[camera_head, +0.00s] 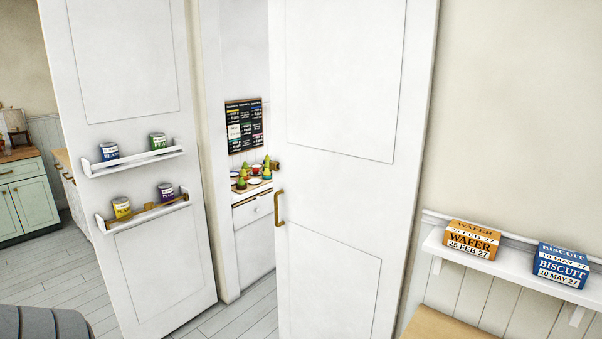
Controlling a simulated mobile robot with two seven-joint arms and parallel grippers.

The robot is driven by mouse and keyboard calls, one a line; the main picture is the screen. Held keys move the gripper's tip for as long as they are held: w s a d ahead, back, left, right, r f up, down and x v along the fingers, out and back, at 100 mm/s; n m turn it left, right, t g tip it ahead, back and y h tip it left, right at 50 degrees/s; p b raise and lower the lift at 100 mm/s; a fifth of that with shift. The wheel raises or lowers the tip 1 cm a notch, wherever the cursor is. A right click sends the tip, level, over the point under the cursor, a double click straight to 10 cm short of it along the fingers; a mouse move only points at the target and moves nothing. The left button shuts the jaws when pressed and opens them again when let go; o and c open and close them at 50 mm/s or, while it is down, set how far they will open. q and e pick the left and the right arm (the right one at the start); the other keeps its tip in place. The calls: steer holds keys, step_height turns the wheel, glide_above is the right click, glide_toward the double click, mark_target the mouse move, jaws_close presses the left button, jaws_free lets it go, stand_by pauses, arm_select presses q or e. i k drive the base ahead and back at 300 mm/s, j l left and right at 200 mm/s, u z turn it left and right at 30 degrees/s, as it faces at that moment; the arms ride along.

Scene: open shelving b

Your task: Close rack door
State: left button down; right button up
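The white rack door (130,60) stands open at the left, with its panelled face toward me. It carries two small racks. The upper rack (135,162) holds a blue can (109,152) and a green can (158,141). The lower rack (150,213) holds a yellow can (122,208) and a purple can (166,191). A second white door (345,70) stands to the right, with a brass handle (279,207) near its left edge. An open gap separates the two doors. Neither of my grippers is in view.
Through the gap show a chart (244,126), a tray (262,184) of small items and a white drawer (252,209). A wall shelf (510,264) at right holds a wafer box (472,240) and a biscuit box (562,266). A green cabinet (26,200) stands far left.

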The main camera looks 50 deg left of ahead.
mark_target(119, 70)
steer(key=k+j, duration=0.15)
steer(key=j, duration=0.65)
steer(key=k+j, duration=0.15)
steer(key=j, duration=0.6)
steer(key=k+j, duration=0.15)
steer(key=j, duration=0.65)
steer(key=k+j+z, duration=0.1)
steer(key=j, duration=0.65)
steer(key=k+j, duration=0.2)
steer(key=j, duration=0.55)
steer(key=k+j, duration=0.2)
steer(key=j, duration=0.6)
steer(key=k+j, duration=0.2)
steer(key=j, duration=0.55)
steer(key=k+j+z, duration=0.1)
steer(key=j, duration=1)
steer(key=k+j, duration=0.15)
steer(key=j, duration=1.75)
steer(key=z, duration=0.05)
